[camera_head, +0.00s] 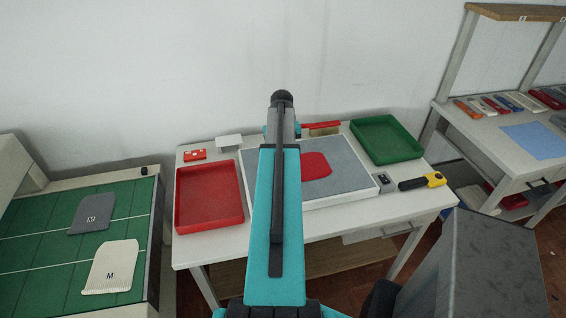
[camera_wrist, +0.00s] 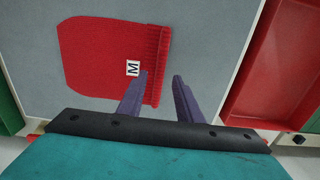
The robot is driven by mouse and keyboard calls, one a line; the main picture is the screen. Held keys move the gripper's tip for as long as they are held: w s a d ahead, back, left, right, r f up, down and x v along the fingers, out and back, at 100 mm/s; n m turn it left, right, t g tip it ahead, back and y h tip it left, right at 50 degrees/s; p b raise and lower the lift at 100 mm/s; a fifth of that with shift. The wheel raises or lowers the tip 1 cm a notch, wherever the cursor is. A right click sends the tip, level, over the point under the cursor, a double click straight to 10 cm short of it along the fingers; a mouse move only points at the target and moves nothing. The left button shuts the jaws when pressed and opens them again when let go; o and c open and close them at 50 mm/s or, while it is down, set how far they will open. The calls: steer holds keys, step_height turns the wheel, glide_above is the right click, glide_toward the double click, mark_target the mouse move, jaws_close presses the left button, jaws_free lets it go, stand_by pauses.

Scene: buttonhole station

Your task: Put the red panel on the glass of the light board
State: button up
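The red panel (camera_head: 316,165) lies flat on the grey glass (camera_head: 345,160) of the white-framed light board, partly hidden by my arm in the head view. In the wrist view the red panel (camera_wrist: 100,55) shows its ribbed edge and a white "M" label, with bare grey glass (camera_wrist: 205,40) around it. My gripper (camera_wrist: 162,75) is open, its two dark fingers apart with nothing held. In the wrist view one finger overlaps the panel near its ribbed edge and the other overlaps bare glass. The height of the fingertips above the panel is unclear. My arm hides the gripper in the head view.
An empty red tray (camera_head: 208,197) stands left of the board, an empty green tray (camera_head: 385,139) behind right. A yellow-black tool (camera_head: 422,181) lies at the table's right. A green-topped table (camera_head: 50,236) at left holds grey and cream panels.

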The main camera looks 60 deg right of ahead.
step_height(320, 180, up, 9)
steer(key=b, duration=0.2)
steer(key=shift+b, duration=0.4)
steer(key=shift+r, duration=0.1)
stand_by(0.8)
